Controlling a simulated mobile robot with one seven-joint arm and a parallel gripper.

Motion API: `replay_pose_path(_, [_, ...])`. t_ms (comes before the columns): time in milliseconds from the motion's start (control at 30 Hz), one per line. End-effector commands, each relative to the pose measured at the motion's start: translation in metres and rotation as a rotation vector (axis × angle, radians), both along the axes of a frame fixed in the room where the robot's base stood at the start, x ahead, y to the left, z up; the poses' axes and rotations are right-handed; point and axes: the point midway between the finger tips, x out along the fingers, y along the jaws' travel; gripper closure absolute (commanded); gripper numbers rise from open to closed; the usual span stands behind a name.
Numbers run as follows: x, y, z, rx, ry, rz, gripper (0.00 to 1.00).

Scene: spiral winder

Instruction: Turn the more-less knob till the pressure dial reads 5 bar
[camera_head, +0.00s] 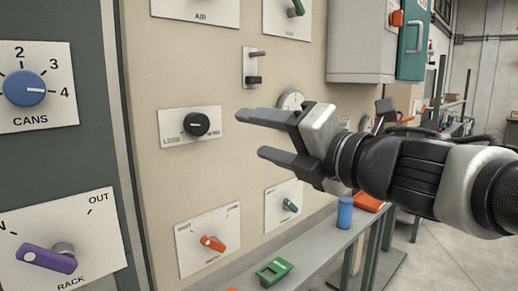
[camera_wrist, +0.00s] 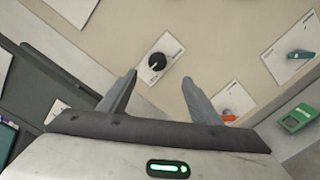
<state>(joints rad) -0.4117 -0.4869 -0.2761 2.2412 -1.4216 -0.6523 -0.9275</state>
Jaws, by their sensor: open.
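The black round more-less knob (camera_head: 196,124) sits on a white plate (camera_head: 176,141) on the beige panel. It also shows in the wrist view (camera_wrist: 157,61), ahead of the fingertips. My gripper (camera_head: 250,134) is open and empty, to the right of the knob in the head view and apart from it. In the wrist view my gripper (camera_wrist: 159,77) has its two fingers spread, with the knob beyond the gap. A round white dial (camera_head: 291,100), perhaps the pressure dial, is partly hidden behind my gripper. Its reading is too small to tell.
A blue CANS knob (camera_head: 24,88) and a purple RACK lever (camera_head: 46,258) are at left. An orange lever (camera_head: 213,243) and a teal lever (camera_head: 290,205) are below. A shelf (camera_head: 318,248) holds a green block (camera_head: 274,271) and a blue cylinder (camera_head: 345,212).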

Motion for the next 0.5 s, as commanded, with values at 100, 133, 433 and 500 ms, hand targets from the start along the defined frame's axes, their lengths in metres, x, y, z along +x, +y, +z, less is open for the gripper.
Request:
replay_pose_path(100, [-0.004,0.013,-0.005,-0.044,-0.034,0.053,0.42])
replay_pose_path(133, [-0.003,0.015,-0.005,-0.046,-0.035,0.056,0.42])
replay_pose_path(433, [0.032,0.056,-0.006,-0.043,-0.031,0.054,0.42])
replay_pose_path(500, [0.043,0.068,-0.006,-0.043,-0.030,0.053,0.42])
